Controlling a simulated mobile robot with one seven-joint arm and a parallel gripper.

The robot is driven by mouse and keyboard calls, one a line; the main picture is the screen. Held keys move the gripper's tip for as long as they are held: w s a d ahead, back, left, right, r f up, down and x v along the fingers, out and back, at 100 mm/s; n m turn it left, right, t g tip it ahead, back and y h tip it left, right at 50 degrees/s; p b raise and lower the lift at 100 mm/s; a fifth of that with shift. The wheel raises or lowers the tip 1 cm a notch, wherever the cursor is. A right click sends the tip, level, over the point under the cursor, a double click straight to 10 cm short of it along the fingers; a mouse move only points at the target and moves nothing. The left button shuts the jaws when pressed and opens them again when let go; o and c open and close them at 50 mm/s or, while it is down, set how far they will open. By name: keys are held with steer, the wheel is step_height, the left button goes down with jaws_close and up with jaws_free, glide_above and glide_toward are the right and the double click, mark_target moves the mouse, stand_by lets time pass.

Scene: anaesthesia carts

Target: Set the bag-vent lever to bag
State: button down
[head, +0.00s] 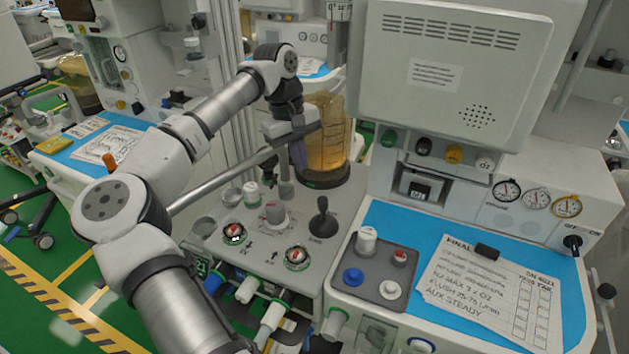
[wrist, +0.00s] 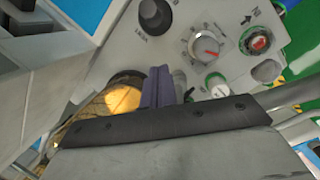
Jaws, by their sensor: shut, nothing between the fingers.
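A black lever with a round knob (head: 321,215) stands on the grey panel (head: 262,255); I take it to be the bag-vent lever. Its knob also shows at the top of the wrist view (wrist: 155,15). My gripper (head: 299,165) is shut and empty, with purple-grey fingers pointing down. It is above and behind the lever, apart from it. In the wrist view the shut fingers (wrist: 160,84) point toward the panel, below the knob.
An amber canister (head: 326,150) stands close right of my gripper. A white dial (head: 274,214) is left of the lever, with red-topped knobs (head: 234,233) (head: 297,257) nearby. A large monitor housing (head: 450,65) rises at right. A blue worktop (head: 400,225) holds a checklist card (head: 490,290).

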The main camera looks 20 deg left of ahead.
mark_target(323, 209)
steer(key=s+d+f+p, duration=0.2)
steer(key=d+f, duration=0.2)
steer(key=shift+f, duration=0.35)
steer(key=shift+s+d, duration=0.1)
steer(key=s+f+t+b, duration=0.1)
steer(key=b, duration=0.2)
steer(key=s+t+b, duration=0.3)
steer(key=b, duration=0.5)
steer(key=shift+r+t, duration=0.15)
steer(key=shift+t, duration=0.15)
steer(key=shift+r, duration=0.1)
